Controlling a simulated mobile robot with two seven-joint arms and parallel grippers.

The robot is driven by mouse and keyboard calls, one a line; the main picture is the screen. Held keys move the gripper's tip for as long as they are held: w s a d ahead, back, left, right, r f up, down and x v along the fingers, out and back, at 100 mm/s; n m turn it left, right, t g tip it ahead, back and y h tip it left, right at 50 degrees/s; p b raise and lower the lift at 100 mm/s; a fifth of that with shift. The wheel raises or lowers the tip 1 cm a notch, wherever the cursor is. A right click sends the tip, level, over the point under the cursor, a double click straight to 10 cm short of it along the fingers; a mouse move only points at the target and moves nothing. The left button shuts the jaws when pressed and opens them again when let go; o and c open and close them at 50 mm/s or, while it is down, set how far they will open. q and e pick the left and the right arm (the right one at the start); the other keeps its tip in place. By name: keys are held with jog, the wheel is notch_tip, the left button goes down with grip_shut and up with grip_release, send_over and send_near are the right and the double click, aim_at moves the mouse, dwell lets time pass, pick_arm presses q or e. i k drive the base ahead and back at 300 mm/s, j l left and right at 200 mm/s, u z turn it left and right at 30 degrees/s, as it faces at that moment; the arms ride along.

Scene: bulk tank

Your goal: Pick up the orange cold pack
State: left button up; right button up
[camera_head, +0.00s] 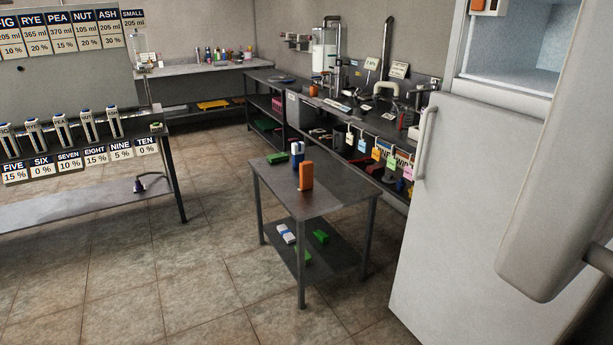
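An orange block, which looks like the orange cold pack (306,176), stands upright on the top of a small dark metal table (335,190) in the middle of the head view. A blue and white block (297,154) stands just behind it, and a green block (277,158) lies to its left on the same top. A smaller orange and white item (478,5) shows at the top edge by the fridge; I cannot tell what it is. Neither of my grippers is in view.
A tall white fridge (450,220) stands at the right, its upper compartment (515,60) open and its door (545,190) swung toward me. The small table's lower shelf (335,255) holds green and white blocks. Tiled floor (190,270) is clear.

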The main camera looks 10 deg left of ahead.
aim_at(305, 167)
jog(key=i+j, duration=0.3)
jog(key=i+j+z, duration=0.1)
jog(key=i+j, duration=0.55)
jog(key=j, duration=0.15)
jog(key=i+j+z, duration=0.15)
jog(key=i+j, duration=0.45)
jog(key=j, duration=0.2)
jog(key=i+j+z, duration=0.1)
jog(key=i+j, duration=0.5)
jog(key=j, duration=0.25)
jog(key=i+j+z, duration=0.1)
jog(key=i+j, duration=0.15)
jog(key=j, duration=0.2)
